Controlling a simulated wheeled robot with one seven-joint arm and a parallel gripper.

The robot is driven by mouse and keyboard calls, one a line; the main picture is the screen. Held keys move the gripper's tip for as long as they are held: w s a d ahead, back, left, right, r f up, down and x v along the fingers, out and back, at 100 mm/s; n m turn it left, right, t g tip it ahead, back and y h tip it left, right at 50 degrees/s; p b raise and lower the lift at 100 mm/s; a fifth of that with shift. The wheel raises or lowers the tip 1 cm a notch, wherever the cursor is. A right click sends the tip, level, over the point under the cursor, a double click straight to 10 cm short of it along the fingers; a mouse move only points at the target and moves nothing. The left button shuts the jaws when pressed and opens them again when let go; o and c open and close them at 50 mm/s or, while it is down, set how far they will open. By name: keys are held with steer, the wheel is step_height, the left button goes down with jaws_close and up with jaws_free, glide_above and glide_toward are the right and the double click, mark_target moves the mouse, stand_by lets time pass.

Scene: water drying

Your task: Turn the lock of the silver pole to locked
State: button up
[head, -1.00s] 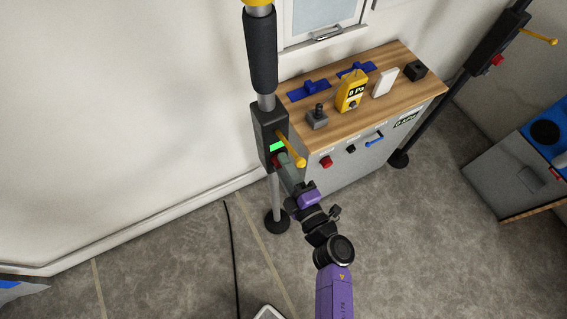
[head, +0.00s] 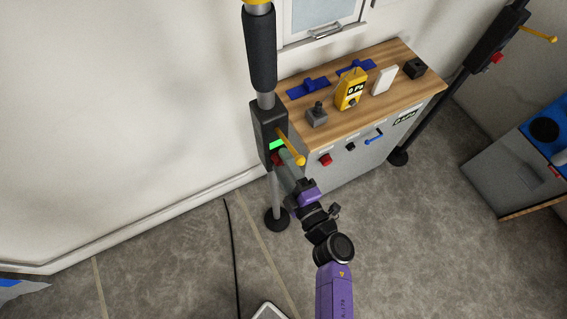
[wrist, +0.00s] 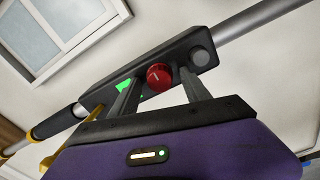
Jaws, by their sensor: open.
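The silver pole (head: 277,194) stands upright at the middle left in the head view, with a dark lock housing (head: 262,118) carrying a green indicator (head: 277,145) and a yellow lever (head: 291,147). The red lock knob (wrist: 159,77) sits on the housing in the wrist view, with a light mark on its face. My gripper (wrist: 160,88) is open, with one finger on each side of the red knob. Whether the fingers touch it I cannot tell. In the head view my gripper (head: 285,166) is at the housing's lower end and partly covers the knob.
A wood-topped cabinet (head: 340,115) stands close behind and right of the pole, with a yellow gauge (head: 351,90) and blue parts on top. A second, dark pole (head: 450,100) stands at the right. A black cable (head: 235,255) lies on the floor.

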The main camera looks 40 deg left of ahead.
steer(key=v, duration=0.7)
steer(key=shift+d, duration=0.35)
steer(key=w+d+r+m+t, duration=0.2)
steer(key=w+r+m+t, duration=0.1)
steer(key=r, duration=0.2)
steer(key=s+d+r+m+t+h+b, duration=0.1)
steer(key=d+r+m+t+h, duration=0.15)
steer(key=d+m, duration=0.3)
steer(key=s+d+r+m+t+h, duration=0.1)
steer(key=d+r+m+t+h, duration=0.1)
steer(key=d+m+t, duration=0.3)
steer(key=s+d+r+m+g+h+b, duration=0.1)
steer(key=s+d+m+h+b, duration=0.1)
steer(key=s+d+m+h, duration=0.4)
steer(key=s+d+r+m+g+h+b, duration=0.1)
steer(key=s+d+m+h, duration=0.5)
steer(key=s+d, duration=0.8)
steer(key=d+r+m, duration=0.1)
steer(key=d+m, duration=0.1)
steer(key=m, duration=0.1)
steer(key=shift+s+d+b, duration=0.3)
steer(key=shift+s+b, duration=0.05)
steer(key=shift+g, duration=0.25)
